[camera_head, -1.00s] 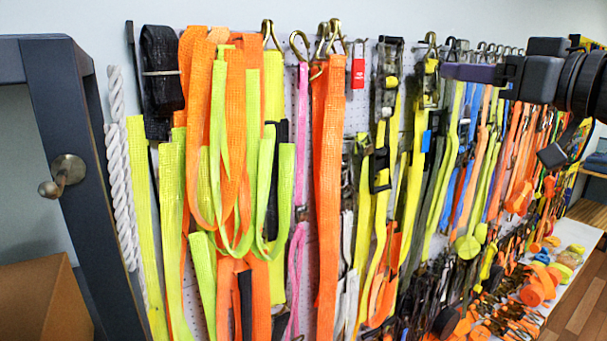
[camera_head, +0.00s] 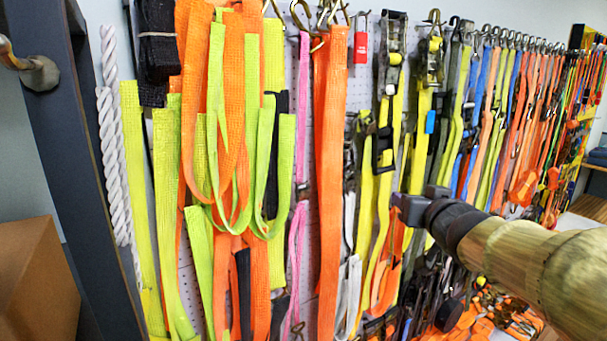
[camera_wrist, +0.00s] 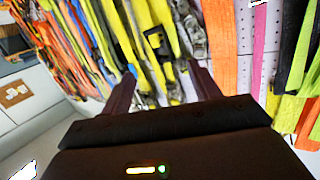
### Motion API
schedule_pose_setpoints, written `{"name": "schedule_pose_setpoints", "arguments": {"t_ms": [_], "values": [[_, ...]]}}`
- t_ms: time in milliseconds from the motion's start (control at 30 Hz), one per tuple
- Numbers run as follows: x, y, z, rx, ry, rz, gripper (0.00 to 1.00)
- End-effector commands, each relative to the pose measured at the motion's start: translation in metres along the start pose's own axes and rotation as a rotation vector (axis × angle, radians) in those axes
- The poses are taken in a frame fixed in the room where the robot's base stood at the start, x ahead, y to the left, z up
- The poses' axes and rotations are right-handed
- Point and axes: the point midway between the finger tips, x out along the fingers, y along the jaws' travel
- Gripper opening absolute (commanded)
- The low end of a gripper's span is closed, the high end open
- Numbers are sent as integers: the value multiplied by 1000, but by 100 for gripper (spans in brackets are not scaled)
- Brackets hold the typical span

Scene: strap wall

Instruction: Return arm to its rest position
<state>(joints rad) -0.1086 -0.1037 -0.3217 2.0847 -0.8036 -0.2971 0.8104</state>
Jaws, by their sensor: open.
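My gripper (camera_head: 408,208) is at the right of centre in the head view, in front of the strap wall. My arm reaches in from the right edge. In the wrist view my gripper's two dark fingers (camera_wrist: 162,90) stand wide apart with nothing between them. Yellow straps with a black buckle (camera_wrist: 158,43) show beyond the fingertips. How far the fingers are from the straps I cannot tell.
The wall holds orange straps (camera_head: 328,180), lime loops (camera_head: 205,130), a white rope (camera_head: 112,150) and a red tag (camera_head: 361,45). A dark post with a metal knob (camera_head: 40,73) and a brown box (camera_head: 38,285) stand at the left.

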Motion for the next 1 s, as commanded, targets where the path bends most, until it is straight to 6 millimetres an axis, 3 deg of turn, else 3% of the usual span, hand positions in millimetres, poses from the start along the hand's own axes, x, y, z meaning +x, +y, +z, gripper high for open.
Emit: {"name": "schedule_pose_setpoints", "arguments": {"t_ms": [33,267,500,600,700,767,1000], "values": [[4,3,38,0,-73,34,61],[-9,4,178,-27,-418,135,61],[-63,-10,314,-65,-820,141,61],[-94,-19,359,-77,-978,115,61],[-118,-27,387,-83,-1091,87,61],[-127,-29,395,-85,-1128,75,61],[-132,-31,398,-86,-1148,68,61]]}}
